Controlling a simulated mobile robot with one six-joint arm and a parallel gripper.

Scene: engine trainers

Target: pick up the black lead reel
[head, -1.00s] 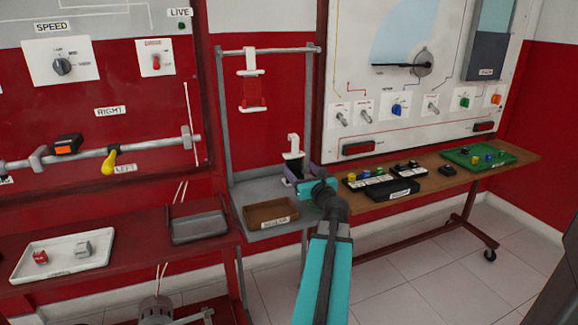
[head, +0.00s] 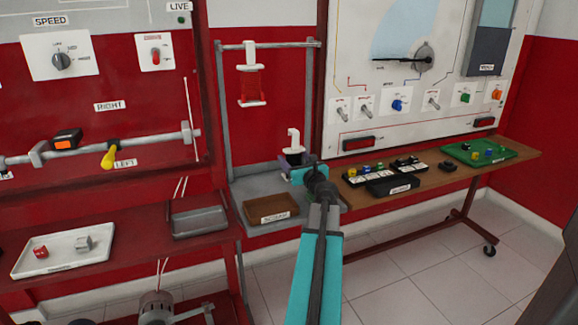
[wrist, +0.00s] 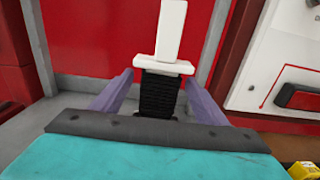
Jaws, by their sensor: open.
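The black lead reel (wrist: 158,95) stands upright in the wrist view, with a white flange and a white upright tab on top. Its lower end is hidden behind my gripper's body. In the head view it is at the grey stand (head: 293,158), mostly hidden by my gripper. My gripper (wrist: 158,88) is open, with one purple finger on each side of the reel. Gaps show between the fingers and the reel near the fingertips; lower contact cannot be seen.
A red reel (head: 252,85) hangs on the stand's frame above. A brown tray (head: 257,211) sits on the shelf, left of my gripper. At right, a wooden bench (head: 440,182) holds black boxes and a green board (head: 495,157). A red wall stands behind.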

